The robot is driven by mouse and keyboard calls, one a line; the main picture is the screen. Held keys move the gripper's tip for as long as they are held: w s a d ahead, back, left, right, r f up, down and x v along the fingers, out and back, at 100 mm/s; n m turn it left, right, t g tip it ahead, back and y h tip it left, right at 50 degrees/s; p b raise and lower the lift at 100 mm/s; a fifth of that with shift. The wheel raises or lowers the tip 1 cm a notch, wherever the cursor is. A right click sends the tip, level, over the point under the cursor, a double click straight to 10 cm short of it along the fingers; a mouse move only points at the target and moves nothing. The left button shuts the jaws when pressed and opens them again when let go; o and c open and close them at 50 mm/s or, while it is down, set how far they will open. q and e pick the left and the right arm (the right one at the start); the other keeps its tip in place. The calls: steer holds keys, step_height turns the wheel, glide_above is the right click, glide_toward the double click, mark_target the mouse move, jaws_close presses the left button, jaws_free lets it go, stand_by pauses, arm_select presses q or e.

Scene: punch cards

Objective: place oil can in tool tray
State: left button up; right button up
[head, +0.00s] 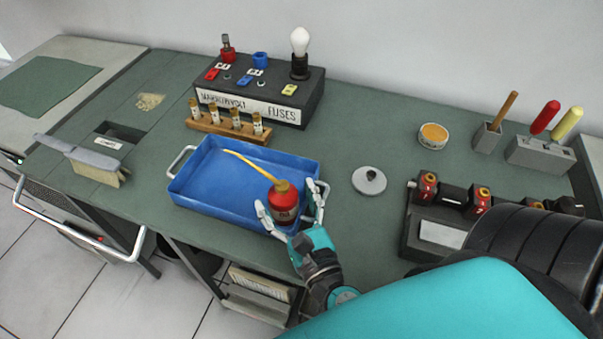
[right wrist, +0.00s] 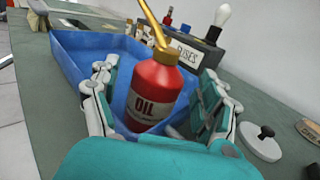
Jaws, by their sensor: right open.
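The red oil can (head: 284,203) with a gold cap and long yellow spout is upright at the right front part of the blue tool tray (head: 205,170). Its spout points to the left and back. My right gripper (head: 291,205) is open, with a finger on each side of the can. In the right wrist view the can (right wrist: 153,95), labelled OIL, stands between the open fingers (right wrist: 160,110), with gaps visible beside it. The tray (right wrist: 88,58) shows behind it. The can's base is partly hidden. My left gripper is not in view.
A black fuse box (head: 262,95) and a wooden rack of fuses (head: 228,124) stand behind the tray. A grey lidded disc (head: 369,180) lies to the right. A brush (head: 85,158) lies at left. The bench (head: 365,130) is clear behind the disc.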

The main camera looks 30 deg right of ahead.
steer(key=s+b, duration=0.1)
steer(key=s, duration=0.1)
steer(key=s+a+b, duration=0.1)
steer(key=s, duration=0.2)
steer(key=s+b, duration=0.1)
steer(key=s, duration=0.2)
steer(key=shift+s+a+f, duration=0.1)
steer(key=shift+s+a, duration=0.05)
steer(key=shift+a, duration=0.05)
steer(key=shift+s, duration=0.55)
